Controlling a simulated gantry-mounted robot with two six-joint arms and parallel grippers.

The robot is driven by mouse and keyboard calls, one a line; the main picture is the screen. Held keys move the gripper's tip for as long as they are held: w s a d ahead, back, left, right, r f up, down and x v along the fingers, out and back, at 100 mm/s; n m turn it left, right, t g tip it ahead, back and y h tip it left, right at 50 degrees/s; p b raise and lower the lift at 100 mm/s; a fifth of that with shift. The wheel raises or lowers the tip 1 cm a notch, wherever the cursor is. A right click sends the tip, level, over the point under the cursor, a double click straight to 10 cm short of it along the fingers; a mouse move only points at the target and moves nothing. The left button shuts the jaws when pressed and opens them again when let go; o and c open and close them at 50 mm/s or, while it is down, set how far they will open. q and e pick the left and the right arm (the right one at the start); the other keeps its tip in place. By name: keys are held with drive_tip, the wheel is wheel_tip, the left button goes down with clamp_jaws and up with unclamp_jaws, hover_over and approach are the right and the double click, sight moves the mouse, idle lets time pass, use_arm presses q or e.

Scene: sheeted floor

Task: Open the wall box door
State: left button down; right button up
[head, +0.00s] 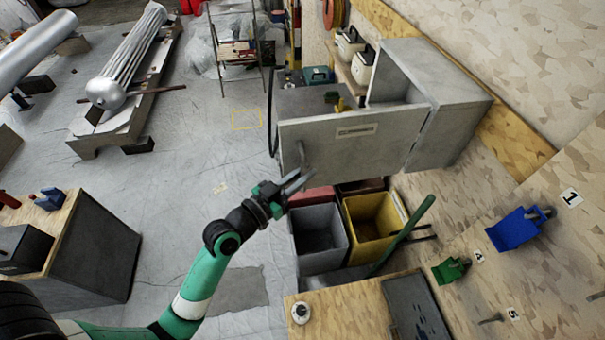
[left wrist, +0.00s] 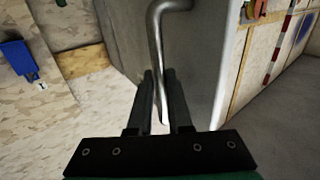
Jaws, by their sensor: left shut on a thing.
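The grey wall box (head: 455,105) is mounted on the wall at the upper right of the head view. Its door (head: 345,145) stands swung open, out toward the left, with a label plate on its face. The bent metal handle (head: 301,155) sits near the door's left edge. My left gripper (head: 292,184) is shut on the handle. In the left wrist view the handle (left wrist: 157,40) runs down between the fingers of the gripper (left wrist: 160,100), beside the grey door face (left wrist: 205,60). My right gripper is not in view.
A grey bin (head: 318,235) and a yellow bin (head: 370,225) stand below the door. A wooden bench top (head: 340,310) is at the bottom. A blue holder (head: 515,230) and a green holder (head: 450,270) are on the wall at right. Open floor (head: 190,170) lies left of the door.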

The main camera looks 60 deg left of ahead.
use_arm(q)
drive_tip(key=c, duration=0.8)
unclamp_jaws()
drive_tip(key=shift+c, duration=0.2)
drive_tip(key=s+d+b, duration=0.2)
drive_tip(key=s, duration=0.9)
drive_tip(key=shift+s+d, duration=0.15)
